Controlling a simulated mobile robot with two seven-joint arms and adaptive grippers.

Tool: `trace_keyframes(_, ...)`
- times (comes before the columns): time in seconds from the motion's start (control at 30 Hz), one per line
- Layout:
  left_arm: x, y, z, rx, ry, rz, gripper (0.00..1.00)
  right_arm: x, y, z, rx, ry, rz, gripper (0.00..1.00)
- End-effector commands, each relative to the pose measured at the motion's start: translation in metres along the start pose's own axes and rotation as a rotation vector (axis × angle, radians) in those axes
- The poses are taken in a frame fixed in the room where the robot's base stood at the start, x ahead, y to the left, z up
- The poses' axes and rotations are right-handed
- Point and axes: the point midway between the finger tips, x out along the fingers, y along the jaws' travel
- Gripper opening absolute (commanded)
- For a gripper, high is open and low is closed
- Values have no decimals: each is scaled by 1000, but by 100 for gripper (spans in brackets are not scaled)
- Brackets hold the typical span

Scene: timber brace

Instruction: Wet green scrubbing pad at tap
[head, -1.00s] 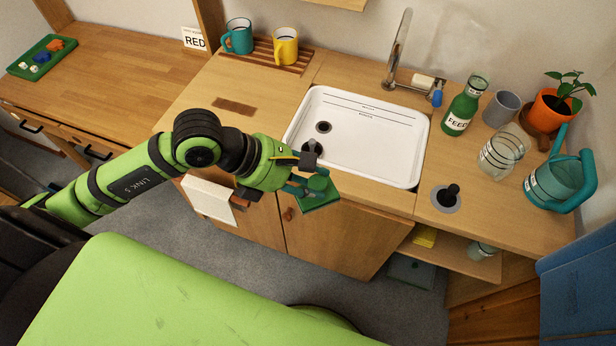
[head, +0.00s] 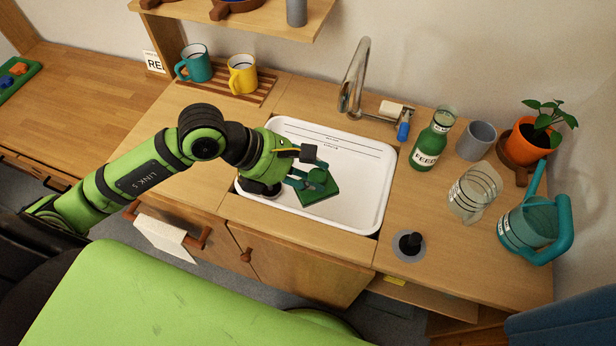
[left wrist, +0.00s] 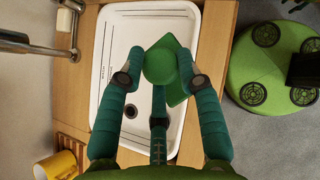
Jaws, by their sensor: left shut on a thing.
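My left gripper (head: 308,180) is shut on the green scrubbing pad (head: 320,192), a dark green square with a rounded green knob. The pad is over the near part of the white sink basin (head: 350,207); its exact height cannot be told. In the left wrist view the pad (left wrist: 175,82) sits between the teal fingers (left wrist: 160,82), with the basin (left wrist: 112,40) below. The tap (head: 352,80) arches at the back edge of the sink, with a blue handle (head: 403,131) to its right. I see no water running. My right gripper is not in view.
Right of the sink stand a green bottle (head: 432,142), a grey cup (head: 476,141), a glass jar (head: 474,193), a teal watering can (head: 533,226) and a potted plant (head: 529,143). A black knob (head: 410,243) sits near the front. Two mugs stand on a rack (head: 222,90) at back left.

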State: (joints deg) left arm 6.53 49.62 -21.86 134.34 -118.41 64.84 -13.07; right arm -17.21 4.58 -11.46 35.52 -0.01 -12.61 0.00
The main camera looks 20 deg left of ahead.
Motion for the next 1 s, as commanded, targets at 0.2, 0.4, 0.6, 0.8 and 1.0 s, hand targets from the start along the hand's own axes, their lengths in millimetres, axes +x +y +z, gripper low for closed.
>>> trace_keyframes(0.2, 9, 21, 3, -2, -1, 0, 1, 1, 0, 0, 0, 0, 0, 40)
trace_keyframes(0.4, 18, 39, 5, -1, -2, 0, 1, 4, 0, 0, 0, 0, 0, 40)
trace_keyframes(0.6, 26, 57, 7, -2, -1, 0, 1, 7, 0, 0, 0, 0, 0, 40)
trace_keyframes(0.8, 35, 75, 9, 0, -2, 0, 1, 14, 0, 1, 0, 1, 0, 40)
trace_keyframes(1.0, 42, 92, 10, 0, -1, 0, 1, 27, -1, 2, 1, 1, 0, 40)
